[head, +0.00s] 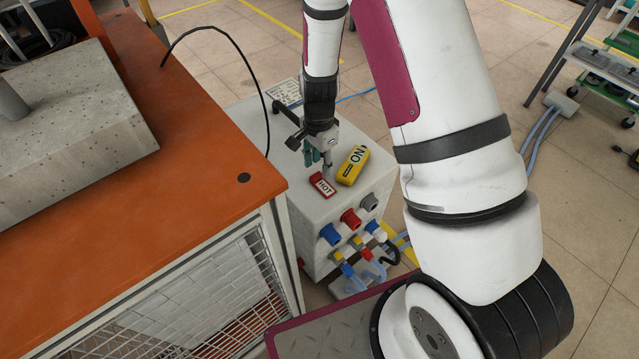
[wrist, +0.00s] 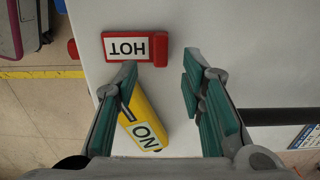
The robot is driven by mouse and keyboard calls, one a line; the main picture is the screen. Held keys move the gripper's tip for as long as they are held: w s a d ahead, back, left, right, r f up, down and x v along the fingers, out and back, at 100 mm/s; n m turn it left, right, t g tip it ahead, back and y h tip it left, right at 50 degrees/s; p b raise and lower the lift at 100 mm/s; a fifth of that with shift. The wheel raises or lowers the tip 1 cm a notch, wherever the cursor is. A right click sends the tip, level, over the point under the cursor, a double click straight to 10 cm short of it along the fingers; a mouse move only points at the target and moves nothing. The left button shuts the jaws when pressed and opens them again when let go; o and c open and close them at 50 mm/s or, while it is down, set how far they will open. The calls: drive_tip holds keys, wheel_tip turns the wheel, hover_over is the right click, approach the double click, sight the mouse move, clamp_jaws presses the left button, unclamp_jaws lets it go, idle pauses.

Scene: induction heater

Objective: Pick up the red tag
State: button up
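The red tag (head: 321,185) has a white label reading HOT and lies flat on top of the light grey cabinet (head: 247,130). In the wrist view the red tag (wrist: 161,56) lies just beyond my fingertips, nearer the left finger. My gripper (head: 318,160) hangs pointing down over the cabinet top, close to the tag. In the wrist view my gripper (wrist: 159,80) has its teal-padded fingers apart with nothing held between them. I cannot tell the exact height of the fingertips above the cabinet.
A yellow block (head: 352,165) with a label lies beside the tag, partly behind my left finger in the wrist view (wrist: 150,118). Coloured connectors (head: 350,217) stick out of the cabinet's front. An orange-topped bench (head: 190,150) stands at left. A black cable (head: 240,55) arcs between them.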

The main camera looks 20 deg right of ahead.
sight(318, 173)
wheel_tip(318, 173, down, 3)
drive_tip(key=shift+f+b, duration=0.1)
drive_tip(key=shift+b, duration=0.3)
clamp_jaws()
